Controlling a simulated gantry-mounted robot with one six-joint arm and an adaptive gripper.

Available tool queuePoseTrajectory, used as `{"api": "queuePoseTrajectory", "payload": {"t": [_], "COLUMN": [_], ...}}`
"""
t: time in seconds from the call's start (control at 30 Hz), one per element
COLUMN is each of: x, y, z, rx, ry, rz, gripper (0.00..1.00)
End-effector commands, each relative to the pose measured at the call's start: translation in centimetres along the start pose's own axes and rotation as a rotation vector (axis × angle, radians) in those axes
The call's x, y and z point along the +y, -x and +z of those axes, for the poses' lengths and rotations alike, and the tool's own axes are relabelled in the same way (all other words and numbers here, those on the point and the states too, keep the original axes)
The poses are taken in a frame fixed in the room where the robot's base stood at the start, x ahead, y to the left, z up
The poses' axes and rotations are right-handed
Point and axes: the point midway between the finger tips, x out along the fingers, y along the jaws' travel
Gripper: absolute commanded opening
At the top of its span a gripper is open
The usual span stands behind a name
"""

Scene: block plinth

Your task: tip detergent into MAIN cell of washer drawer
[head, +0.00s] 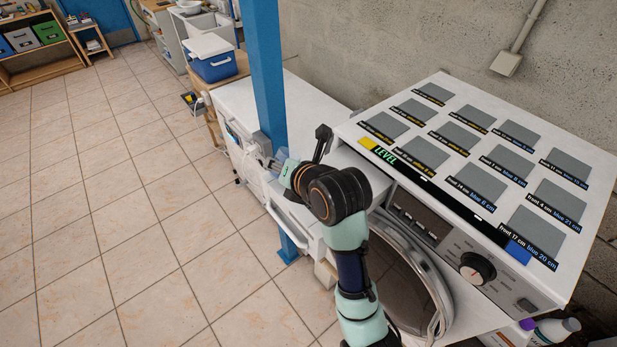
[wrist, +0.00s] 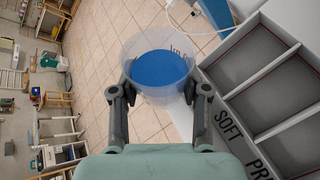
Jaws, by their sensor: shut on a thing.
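My gripper (wrist: 162,92) is shut on a clear cup (wrist: 138,48) that holds blue detergent (wrist: 160,72). The cup stands out beyond the fingers, and its blue contents are inside. In the wrist view the grey washer drawer (wrist: 290,140) lies to the right of the cup, with walled cells. Lettering reading "SOFT" and "PR" shows on its near wall; the rest of the lettering is cut off. No "MAIN" label is readable. The cup is beside the drawer, not over its cells. In the head view my gripper (head: 277,168) is left of the washer (head: 480,270), and the cup is hard to make out.
The washer's white top carries several grey plates (head: 482,180) with labels and a "LEVEL" strip. A blue post (head: 268,75) rises beside a white counter (head: 235,100). The round washer door (head: 405,270) is below. Tiled floor (head: 120,200) is open to the left.

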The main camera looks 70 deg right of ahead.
Motion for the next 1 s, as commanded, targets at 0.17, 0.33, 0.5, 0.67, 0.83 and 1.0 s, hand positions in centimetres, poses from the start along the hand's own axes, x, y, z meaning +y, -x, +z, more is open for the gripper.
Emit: {"api": "queuePoseTrajectory", "payload": {"t": [0.17, 0.33, 0.5, 0.67, 0.83, 1.0], "x": [0.04, 0.03, 0.03, 0.04, 0.06, 0.07], "y": [0.05, 0.07, 0.10, 0.12, 0.14, 0.17], "z": [0.09, 0.15, 0.21, 0.25, 0.28, 0.34], "rx": [0.004, 0.007, 0.011, 0.015, 0.019, 0.023], "ry": [-0.010, -0.019, -0.027, -0.035, -0.043, -0.052], "rz": [0.004, 0.007, 0.010, 0.014, 0.018, 0.021], "gripper": [0.10, 0.10, 0.10, 0.10, 0.10, 0.10]}}
